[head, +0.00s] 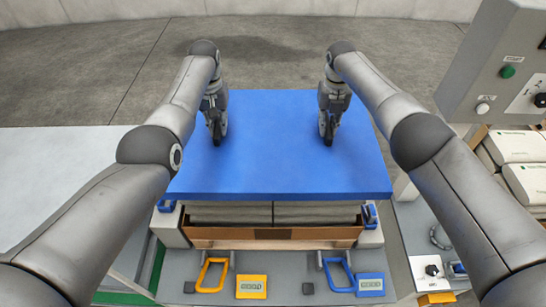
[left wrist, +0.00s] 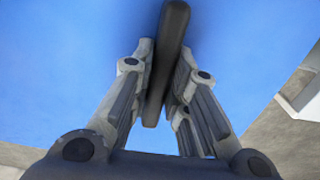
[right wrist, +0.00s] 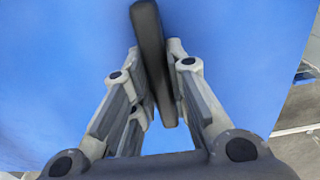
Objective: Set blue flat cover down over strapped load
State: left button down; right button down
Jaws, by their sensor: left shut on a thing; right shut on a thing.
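The blue flat cover (head: 280,165) lies level in the middle of the head view, above the strapped load (head: 230,214), whose grey front and brown lower edge show beneath the cover's near edge. I cannot tell whether the cover touches the load. My left gripper (head: 216,138) is shut on a dark upright handle (left wrist: 166,70) on the cover's left part. My right gripper (head: 328,138) is shut on a second dark handle (right wrist: 152,60) on the right part. The blue surface (left wrist: 70,60) fills most of both wrist views. The top of the load is hidden.
A yellow lever (head: 212,274) and a blue lever (head: 337,274) stand at the near front beside small labelled plates. A control box (head: 505,70) with buttons is at the upper right, above white packages (head: 520,145). A pale flat surface (head: 60,170) lies at the left.

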aim_at(222, 140)
pick_arm(q)
jog(key=shift+r, duration=0.1)
pick_arm(e)
jog(key=shift+r, duration=0.1)
